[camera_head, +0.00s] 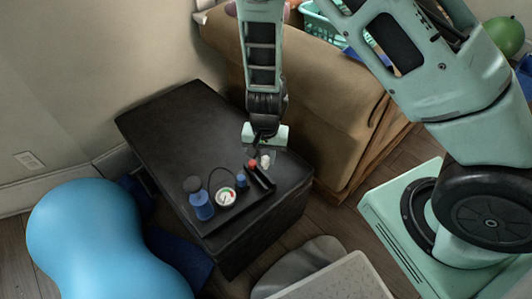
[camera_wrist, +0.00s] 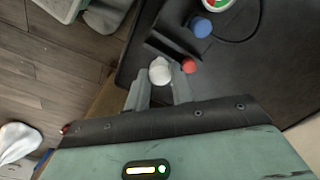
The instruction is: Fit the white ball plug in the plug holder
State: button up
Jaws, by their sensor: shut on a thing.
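The white ball plug (camera_head: 266,161) is held between the fingertips of my gripper (camera_head: 262,153), at the right part of the dark table. In the wrist view the white ball (camera_wrist: 159,71) sits at the tips of my two fingers (camera_wrist: 158,88), which are shut on it. A black holder (camera_head: 261,180) with raised walls lies just below it in the head view; it also shows in the wrist view (camera_wrist: 178,36). A red ball (camera_wrist: 189,66) is close to the right of the white one, at the holder's end. I cannot tell whether the white plug touches the holder.
A blue bottle (camera_head: 199,200), a round gauge (camera_head: 226,197) with a dark cord and a small blue piece (camera_head: 241,180) stand on the dark table (camera_head: 160,125). A tan cushioned seat (camera_head: 310,95) stands close behind and right. The table's left part is clear.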

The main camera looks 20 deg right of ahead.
jog(key=shift+f+b, duration=2.25)
jog(key=shift+f, duration=1)
jog(key=shift+f+b, duration=0.6)
jog(key=shift+f, duration=0.8)
jog(key=o, duration=1)
jog(key=shift+c, duration=0.2)
notch_tip(320, 180, up, 18)
jog(key=p, duration=0.6)
jog(key=shift+f, duration=0.25)
